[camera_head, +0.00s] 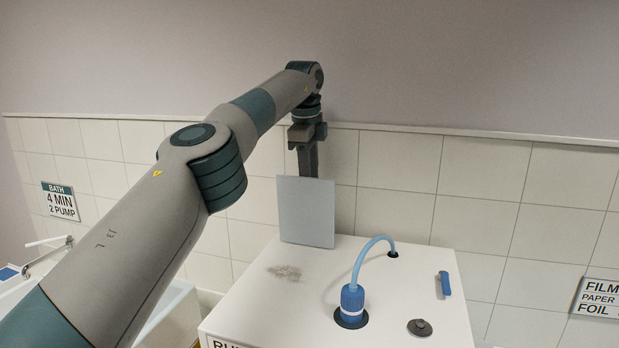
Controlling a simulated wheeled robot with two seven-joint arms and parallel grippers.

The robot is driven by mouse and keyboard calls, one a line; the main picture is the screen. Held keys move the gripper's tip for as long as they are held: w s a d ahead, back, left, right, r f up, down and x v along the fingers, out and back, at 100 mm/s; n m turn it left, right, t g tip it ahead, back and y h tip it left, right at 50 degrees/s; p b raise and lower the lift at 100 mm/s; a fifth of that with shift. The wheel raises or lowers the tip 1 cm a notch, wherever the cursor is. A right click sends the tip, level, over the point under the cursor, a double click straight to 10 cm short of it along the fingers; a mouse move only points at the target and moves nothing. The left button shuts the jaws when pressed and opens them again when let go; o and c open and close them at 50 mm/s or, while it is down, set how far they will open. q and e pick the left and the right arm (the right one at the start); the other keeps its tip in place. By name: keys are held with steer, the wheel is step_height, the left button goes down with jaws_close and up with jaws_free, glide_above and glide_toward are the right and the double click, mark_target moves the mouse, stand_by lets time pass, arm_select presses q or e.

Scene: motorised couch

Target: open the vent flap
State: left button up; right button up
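A flat grey panel (306,212), which looks like the vent flap, stands nearly upright at the back left of the white cabinet's top (325,270). My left gripper (307,160) points down at the panel's upper edge. Its lower part is hidden behind the panel, so I cannot tell whether the fingers are open, shut or touching it. My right gripper is not in view.
On the cabinet top, a light blue hose (368,251) arches from a blue fitting (352,300) to a rear hole. A blue handle (444,284) and a dark knob (419,327) sit to the right. A grey smudge (285,272) marks the front left. A tiled wall (400,185) stands close behind.

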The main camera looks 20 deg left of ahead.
arm_select(q)
steer(key=shift+s+r, duration=0.15)
steer(key=shift+r, duration=0.15)
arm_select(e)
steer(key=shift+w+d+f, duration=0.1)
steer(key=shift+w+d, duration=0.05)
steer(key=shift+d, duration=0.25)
arm_select(q)
steer(key=shift+s, duration=0.1)
